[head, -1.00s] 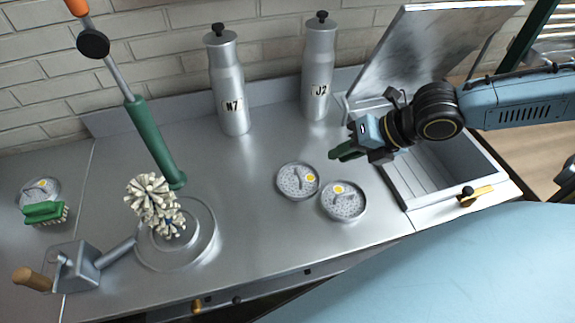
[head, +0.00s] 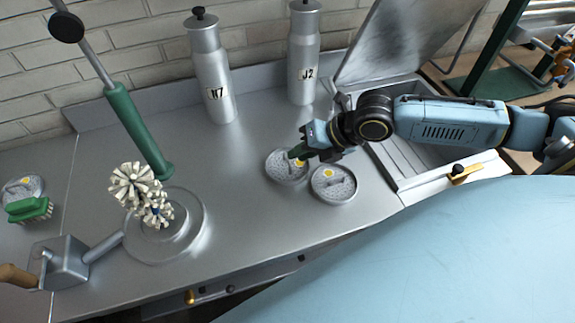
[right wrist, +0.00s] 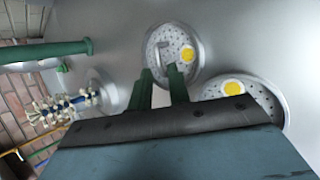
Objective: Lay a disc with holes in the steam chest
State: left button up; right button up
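Two round grey discs with holes, each with a yellow spot and a small handle, lie side by side on the metal counter: the left one (head: 280,174) and the right one (head: 334,187). My right gripper (head: 297,153) is over the left disc. In the right wrist view its green fingers (right wrist: 161,74) are apart and empty, with their tips by the handle of that disc (right wrist: 155,42); contact cannot be told. The other disc (right wrist: 267,97) is partly hidden by the gripper. The steam chest (head: 437,177) stands open at right, partly hidden by my right arm. My left gripper is out of view.
The raised lid (head: 385,40) stands behind the chest. A round fixture with white bristles (head: 135,187) and a green-handled lever (head: 135,128) is at left. A green brush (head: 28,208) is far left, by another disc (head: 22,188).

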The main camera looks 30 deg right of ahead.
aim_at(282, 171)
jog(key=shift+x, duration=1.8)
grip_shut()
jog(key=shift+r, duration=0.1)
